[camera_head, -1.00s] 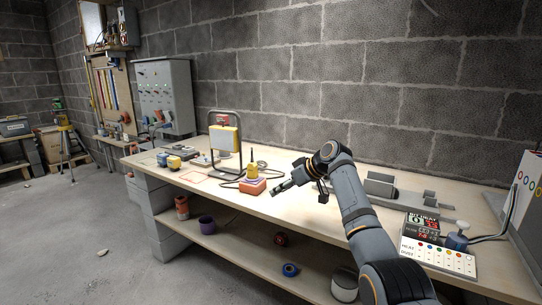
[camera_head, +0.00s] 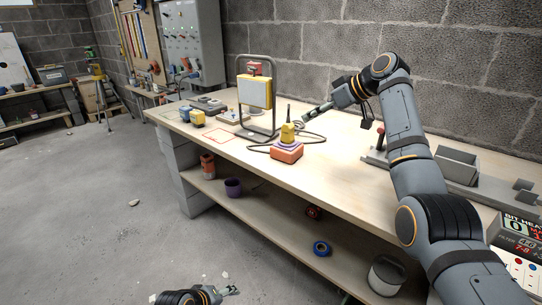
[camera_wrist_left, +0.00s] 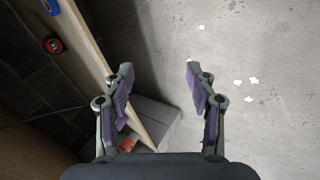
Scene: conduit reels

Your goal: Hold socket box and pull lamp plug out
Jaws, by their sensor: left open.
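The socket box (camera_head: 286,153) is a small orange-red block with a purplish top on the workbench. The yellow lamp plug (camera_head: 288,133) stands upright on it, seemingly seated. A dark cable loops on the bench around the box. The work lamp (camera_head: 254,92) has a yellow panel in a dark tube frame, behind and left of the box. My right gripper (camera_head: 307,115) is up and right of the plug, apparently apart from it; its jaw opening cannot be made out. My left gripper (camera_head: 232,290) is low over the floor in front of the bench; in the left wrist view (camera_wrist_left: 158,78) it is open and empty.
Blue and yellow blocks (camera_head: 197,118) stand on the bench's left, near a red outline (camera_head: 218,137). The lower shelf holds a purple cup (camera_head: 233,187) and blue tape (camera_head: 321,248).

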